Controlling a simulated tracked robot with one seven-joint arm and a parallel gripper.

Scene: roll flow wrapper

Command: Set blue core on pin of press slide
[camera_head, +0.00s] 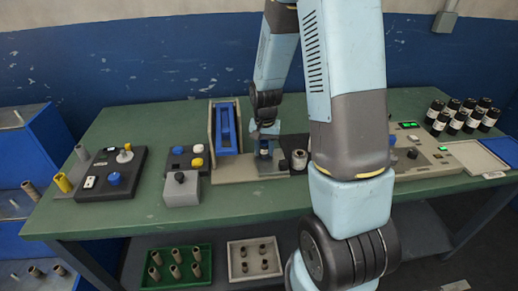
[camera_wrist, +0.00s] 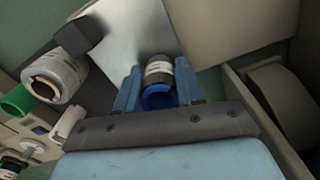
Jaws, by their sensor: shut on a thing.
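My gripper (camera_head: 264,143) (camera_wrist: 158,92) is shut on the blue core (camera_wrist: 158,98). In the wrist view the core has a blue open end towards the camera, and a dark and white labelled part beyond it, between the two blue fingers. In the head view a small bit of blue (camera_head: 264,152) shows below my gripper, low over the right part of the beige press base (camera_head: 230,172). The press's upright blue part (camera_head: 226,128) stands just left. The pin of the slide is hidden, and I cannot tell whether the core touches it.
A grey block with a black knob (camera_head: 181,188) and a button box (camera_head: 187,160) stand left of the press. A grey-white roll (camera_head: 299,160) stands close on the right. Several black bottles (camera_head: 463,115) stand at the far right. The green table's (camera_head: 240,205) front strip is clear.

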